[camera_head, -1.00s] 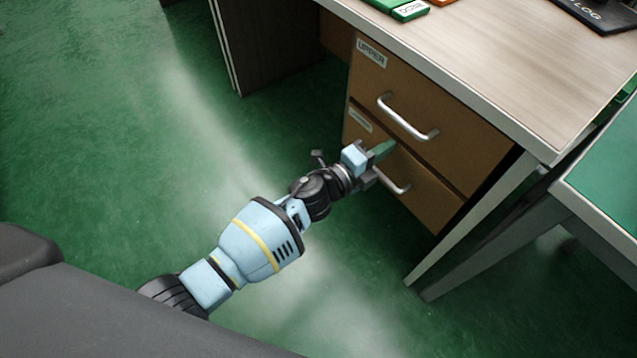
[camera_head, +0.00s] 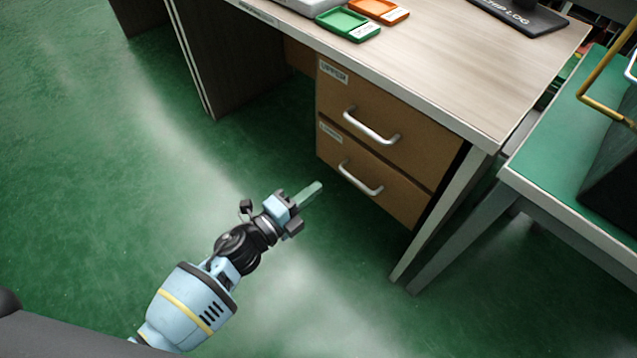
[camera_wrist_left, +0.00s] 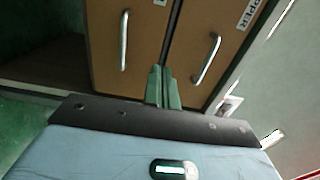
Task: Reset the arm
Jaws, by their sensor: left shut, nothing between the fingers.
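My left arm comes in from the lower left of the head view. Its gripper (camera_head: 312,190) is shut and empty, with its green fingers together, out in front of the desk's drawers and apart from them. In the left wrist view the shut fingers (camera_wrist_left: 163,88) point towards the drawer fronts. The upper drawer (camera_head: 375,120) and the lower drawer (camera_head: 370,178) both look closed. Each has a silver bar handle, the upper handle (camera_head: 371,127) and the lower handle (camera_head: 360,179). Neither handle is touched. My right gripper is not in view.
The desk (camera_head: 440,60) carries a green tray (camera_head: 348,24), an orange tray (camera_head: 380,10) and a black log pad (camera_head: 520,14). A green-topped table (camera_head: 560,150) with a dark box stands at the right. The green floor (camera_head: 110,190) left of my arm is clear.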

